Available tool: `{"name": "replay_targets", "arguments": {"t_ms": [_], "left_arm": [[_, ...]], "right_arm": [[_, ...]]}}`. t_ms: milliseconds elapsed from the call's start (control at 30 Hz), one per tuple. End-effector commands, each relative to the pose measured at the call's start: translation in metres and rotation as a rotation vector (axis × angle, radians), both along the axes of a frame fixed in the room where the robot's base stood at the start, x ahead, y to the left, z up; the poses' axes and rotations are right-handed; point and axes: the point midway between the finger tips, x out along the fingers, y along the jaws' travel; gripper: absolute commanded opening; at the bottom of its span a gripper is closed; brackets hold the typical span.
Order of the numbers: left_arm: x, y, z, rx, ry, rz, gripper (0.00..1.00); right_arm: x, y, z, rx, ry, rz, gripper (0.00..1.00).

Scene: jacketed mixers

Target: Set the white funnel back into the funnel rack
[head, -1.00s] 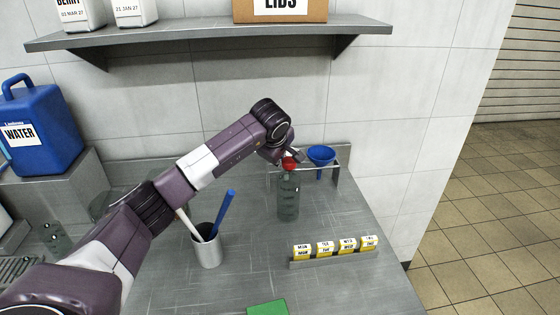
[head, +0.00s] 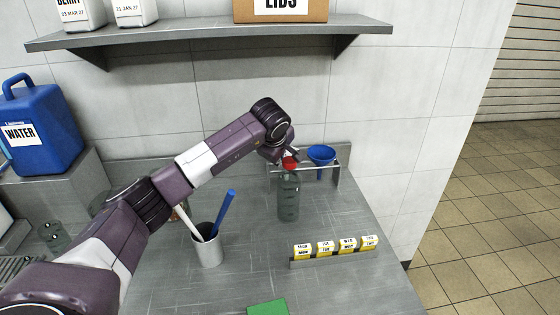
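The funnel rack (head: 338,178) is a metal stand at the back of the steel table, against the wall. A blue funnel (head: 321,153) sits in its right part. A red piece (head: 290,163), perhaps another funnel, shows at the rack's left part, just above a clear grey-green bottle (head: 288,198). My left gripper (head: 285,156) is at the rack's left side, by the red piece. Its fingers are small and partly hidden, so its opening and any hold are unclear. I cannot make out a white funnel. My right gripper is out of view.
A metal cup (head: 208,250) holds a blue-handled and a white-handled tool. A holder with several yellow-and-white labelled blocks (head: 335,248) stands front right. A green item (head: 267,308) lies at the front. A shelf (head: 210,35) overhangs the back.

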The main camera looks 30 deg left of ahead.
Motion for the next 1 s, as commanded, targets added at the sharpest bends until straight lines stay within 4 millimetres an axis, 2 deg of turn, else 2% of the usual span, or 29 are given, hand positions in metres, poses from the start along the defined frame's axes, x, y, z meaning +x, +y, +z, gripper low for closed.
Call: {"name": "replay_targets", "arguments": {"t_ms": [867, 1000], "left_arm": [[-0.0004, -0.0002, -0.0055, 0.0, 0.003, 0.001, 0.0], [-0.0003, -0.0003, -0.0054, -0.001, 0.003, 0.0, 0.16]], "right_arm": [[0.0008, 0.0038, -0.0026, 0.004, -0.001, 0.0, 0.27], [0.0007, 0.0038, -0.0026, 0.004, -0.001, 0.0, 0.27]]}}
